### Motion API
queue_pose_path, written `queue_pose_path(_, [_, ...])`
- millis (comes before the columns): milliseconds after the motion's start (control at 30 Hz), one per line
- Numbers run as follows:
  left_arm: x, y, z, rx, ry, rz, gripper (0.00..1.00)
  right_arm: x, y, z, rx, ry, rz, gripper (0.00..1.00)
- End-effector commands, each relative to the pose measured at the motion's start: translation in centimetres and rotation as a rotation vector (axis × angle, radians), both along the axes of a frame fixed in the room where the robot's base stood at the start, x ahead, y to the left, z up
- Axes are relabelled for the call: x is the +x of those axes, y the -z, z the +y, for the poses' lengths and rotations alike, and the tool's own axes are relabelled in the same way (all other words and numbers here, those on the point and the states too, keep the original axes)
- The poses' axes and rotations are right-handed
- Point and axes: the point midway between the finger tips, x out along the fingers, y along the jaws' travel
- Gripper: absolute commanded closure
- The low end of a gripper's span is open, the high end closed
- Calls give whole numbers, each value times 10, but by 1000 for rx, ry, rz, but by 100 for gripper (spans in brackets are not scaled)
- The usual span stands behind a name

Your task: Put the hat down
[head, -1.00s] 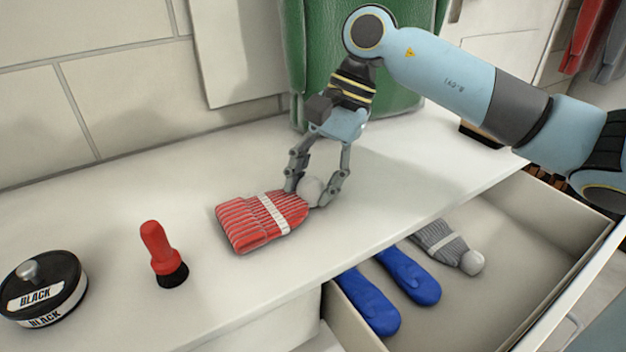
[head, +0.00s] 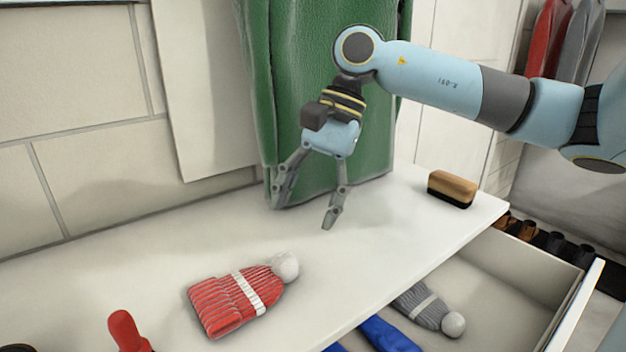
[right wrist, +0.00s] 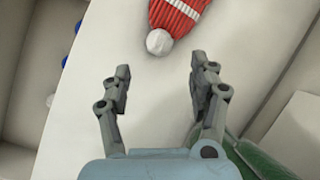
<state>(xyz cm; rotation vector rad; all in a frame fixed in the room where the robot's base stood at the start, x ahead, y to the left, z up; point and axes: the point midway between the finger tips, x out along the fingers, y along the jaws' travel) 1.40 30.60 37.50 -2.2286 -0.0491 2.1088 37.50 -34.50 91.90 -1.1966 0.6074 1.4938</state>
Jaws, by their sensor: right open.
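The red knit hat (head: 228,303) with a white band and a pale pompom lies flat on the white shelf top (head: 120,262). In the right wrist view the hat (right wrist: 178,16) is at the top, its pompom towards my gripper. My right gripper (head: 302,213) is open and empty, above the shelf top behind and to the right of the hat, clear of it. The right wrist view shows its two fingers (right wrist: 157,85) spread apart with only the shelf between them. My left gripper is not in view.
An open drawer (head: 510,290) at the lower right holds a grey hat (head: 421,303) and blue mittens (head: 388,337). A brush (head: 452,188) stands at the shelf's right end. A green bag (head: 290,110) stands behind my gripper. A red-handled tool (head: 127,330) is at the lower left.

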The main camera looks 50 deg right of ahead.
Motion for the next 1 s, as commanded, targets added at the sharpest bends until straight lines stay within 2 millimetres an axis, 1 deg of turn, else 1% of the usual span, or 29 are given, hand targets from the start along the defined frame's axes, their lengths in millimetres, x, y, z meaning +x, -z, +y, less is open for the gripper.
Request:
queue_pose_path(33, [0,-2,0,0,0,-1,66,-1,-9,-5,-6,0,0,39])
queue_pose_path(100, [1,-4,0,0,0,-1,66,-2,-17,-8,-5,-1,0,39])
queue_pose_path(300, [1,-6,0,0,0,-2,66,-3,-29,-13,0,0,1,39])
queue_pose_path(1000, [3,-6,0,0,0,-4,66,-3,-29,-13,1,0,0,39])
